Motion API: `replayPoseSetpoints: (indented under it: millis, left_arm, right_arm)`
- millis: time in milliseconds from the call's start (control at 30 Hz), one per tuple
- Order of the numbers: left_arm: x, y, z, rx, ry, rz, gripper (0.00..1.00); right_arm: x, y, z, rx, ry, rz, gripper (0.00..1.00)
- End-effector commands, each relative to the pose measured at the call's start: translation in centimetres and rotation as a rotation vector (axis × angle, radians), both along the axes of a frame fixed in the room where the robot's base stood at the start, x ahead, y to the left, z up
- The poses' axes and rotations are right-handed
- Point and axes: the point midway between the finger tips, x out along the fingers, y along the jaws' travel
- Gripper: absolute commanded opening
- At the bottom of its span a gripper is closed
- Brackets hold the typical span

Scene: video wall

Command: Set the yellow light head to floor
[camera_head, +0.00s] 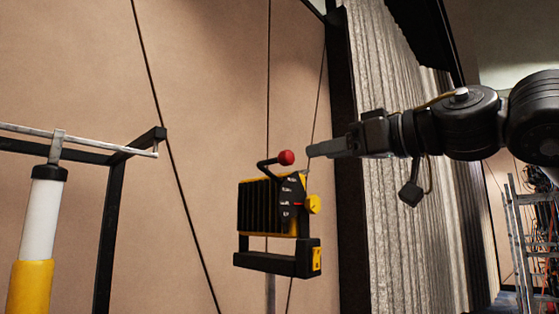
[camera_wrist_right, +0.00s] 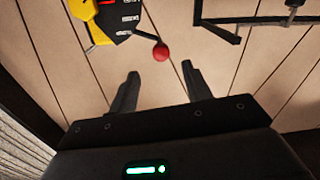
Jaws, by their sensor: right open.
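The yellow light head (camera_head: 266,208) is a black-finned body with yellow edges on a thin upright post. Its dark side plate has white labels, too small to read, a red pointer mark and a yellow knob (camera_head: 314,204). A black lever rises from it to a red ball (camera_head: 286,157). My right gripper (camera_head: 312,150) comes from the right, its tips just right of the ball. In the right wrist view the gripper (camera_wrist_right: 160,72) is open and empty, with the red ball (camera_wrist_right: 161,51) ahead between the fingertips, apparently untouched. My left gripper is not in view.
A white and yellow cylinder (camera_head: 38,225) hangs from a metal rail on a black frame (camera_head: 108,230) at left. A tan panelled wall (camera_head: 215,60) with thin dark lines stands behind. A grey pleated curtain (camera_head: 385,220) and a metal rack (camera_head: 525,240) are at right.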

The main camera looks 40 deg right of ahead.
Motion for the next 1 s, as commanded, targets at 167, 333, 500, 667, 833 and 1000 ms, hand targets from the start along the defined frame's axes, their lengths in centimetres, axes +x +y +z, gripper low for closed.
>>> replayPoseSetpoints:
  millis: [167,333,500,667,833,1000]
  left_arm:
    - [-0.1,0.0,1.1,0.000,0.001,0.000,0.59]
    - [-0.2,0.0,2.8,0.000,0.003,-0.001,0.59]
    - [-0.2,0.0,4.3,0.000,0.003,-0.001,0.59]
    - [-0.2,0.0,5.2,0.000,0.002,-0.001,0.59]
    - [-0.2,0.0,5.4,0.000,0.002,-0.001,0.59]
    - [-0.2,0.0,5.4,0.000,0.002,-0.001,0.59]
  right_arm:
    - [1.7,0.2,0.3,-0.001,0.003,0.002,0.49]
    - [5.0,0.7,0.4,-0.002,0.006,0.004,0.49]
    - [8.0,1.0,0.4,-0.002,0.004,0.003,0.49]
    - [9.9,1.2,0.3,0.000,0.001,0.003,0.49]
    - [10.7,1.4,0.1,0.000,-0.001,0.003,0.49]
    - [10.8,1.4,0.0,0.000,-0.001,0.003,0.49]
